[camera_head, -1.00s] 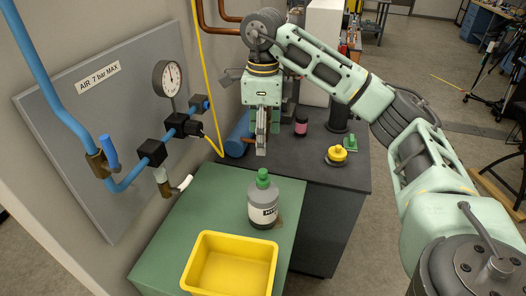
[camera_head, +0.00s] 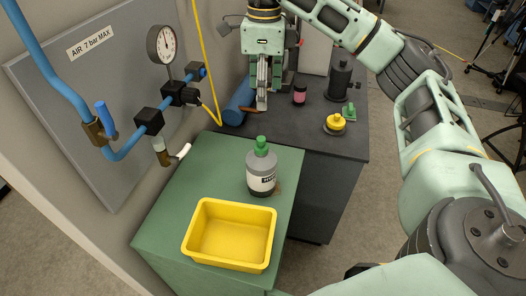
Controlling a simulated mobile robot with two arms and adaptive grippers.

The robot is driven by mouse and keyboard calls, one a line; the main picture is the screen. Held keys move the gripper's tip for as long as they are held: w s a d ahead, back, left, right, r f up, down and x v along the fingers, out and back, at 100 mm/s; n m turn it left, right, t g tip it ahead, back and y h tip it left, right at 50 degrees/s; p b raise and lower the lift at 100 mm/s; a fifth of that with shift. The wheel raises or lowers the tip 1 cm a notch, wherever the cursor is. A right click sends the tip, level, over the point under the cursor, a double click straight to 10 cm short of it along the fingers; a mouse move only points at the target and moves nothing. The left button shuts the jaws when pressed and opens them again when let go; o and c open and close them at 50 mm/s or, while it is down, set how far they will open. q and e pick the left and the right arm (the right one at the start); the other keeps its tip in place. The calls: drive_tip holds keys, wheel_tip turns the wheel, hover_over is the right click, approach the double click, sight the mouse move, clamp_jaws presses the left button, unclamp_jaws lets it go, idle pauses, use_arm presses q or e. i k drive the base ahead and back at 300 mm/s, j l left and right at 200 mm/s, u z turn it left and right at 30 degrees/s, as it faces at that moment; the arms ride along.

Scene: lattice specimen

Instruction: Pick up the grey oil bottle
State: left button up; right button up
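The grey oil bottle (camera_head: 261,170) stands upright on the green cabinet top (camera_head: 180,187), behind the yellow bin. It has a green cap and a white label with dark print. My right gripper (camera_head: 262,98) points down over the dark bench, behind and above the bottle in the picture, and apart from it. Its fingers show as one narrow strip, so I cannot tell whether they are open or shut. Nothing clearly shows held in it. My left gripper is not in view.
The yellow bin (camera_head: 229,266) is empty, in front of the bottle. The dark bench (camera_head: 318,142) behind holds a blue cylinder (camera_head: 239,103), a pink-labelled jar (camera_head: 299,95) and a yellow-topped item (camera_head: 335,123). The wall panel (camera_head: 75,110) with blue pipe and gauge stands left.

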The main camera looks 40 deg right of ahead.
sight(261, 170)
drive_tip(key=z, duration=1.05)
